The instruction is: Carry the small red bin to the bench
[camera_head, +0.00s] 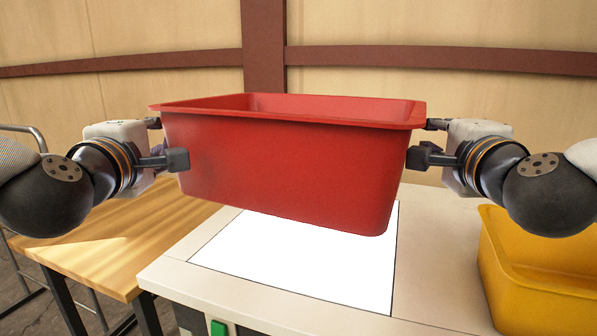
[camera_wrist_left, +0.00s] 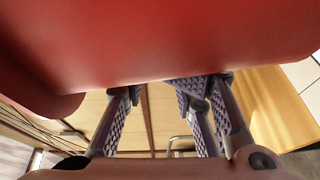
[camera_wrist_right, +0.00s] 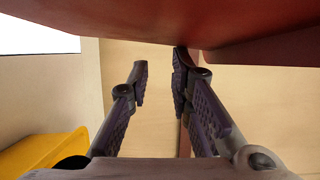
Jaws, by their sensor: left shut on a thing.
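The small red bin (camera_head: 285,170) hangs in the air between my two grippers in the head view, clear of the surface below. It looks turned a little, and its inside floor is hidden. My left gripper (camera_head: 166,143) is shut on the bin's left end, just under the rim. Its fingers (camera_wrist_left: 162,90) reach up to the red wall in the left wrist view. My right gripper (camera_head: 430,141) is at the bin's right end. In the right wrist view its fingers (camera_wrist_right: 160,75) stand apart near the red underside; I cannot tell whether they grip.
A pale worktop (camera_head: 440,240) with a bright white panel (camera_head: 300,262) lies below the bin. A yellow bin (camera_head: 545,285) stands on its right. A wooden table (camera_head: 110,240) is at left, with a metal frame beyond. A tan wall with brown beams (camera_head: 265,50) closes the back.

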